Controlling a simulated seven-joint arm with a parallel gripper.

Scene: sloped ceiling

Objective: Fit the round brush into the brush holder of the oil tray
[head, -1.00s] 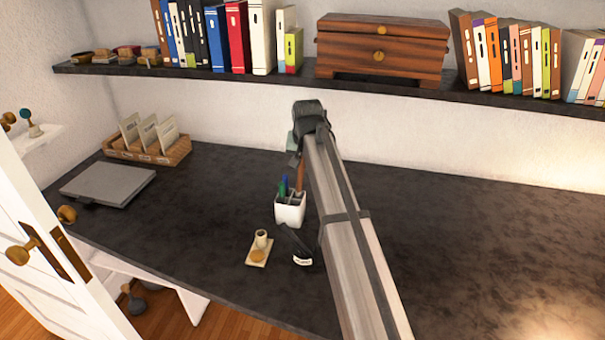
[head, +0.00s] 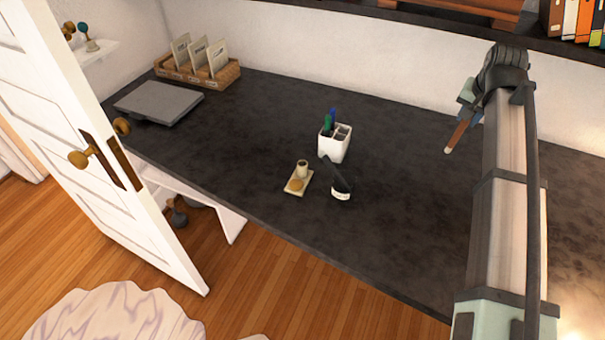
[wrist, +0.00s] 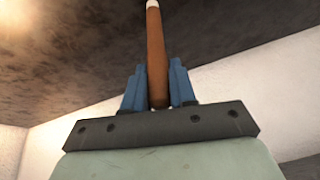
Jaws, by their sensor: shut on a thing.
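My gripper (head: 468,104) is shut on the round brush (head: 457,133), a thin brown stick with a pale tip. It holds the brush tilted, tip down, above the right part of the dark desk. In the wrist view the brush (wrist: 155,50) stands between the two blue fingers of my gripper (wrist: 158,88), its pale end at the top edge. The small beige oil tray (head: 291,190) lies near the desk's front edge, well left of my gripper. A short round cup, its brush holder (head: 302,168), stands at the tray's back end.
A white compartment pot (head: 333,148) with blue and green pens stands behind the tray. A grey laptop (head: 158,102) and a card box (head: 198,75) are far left.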

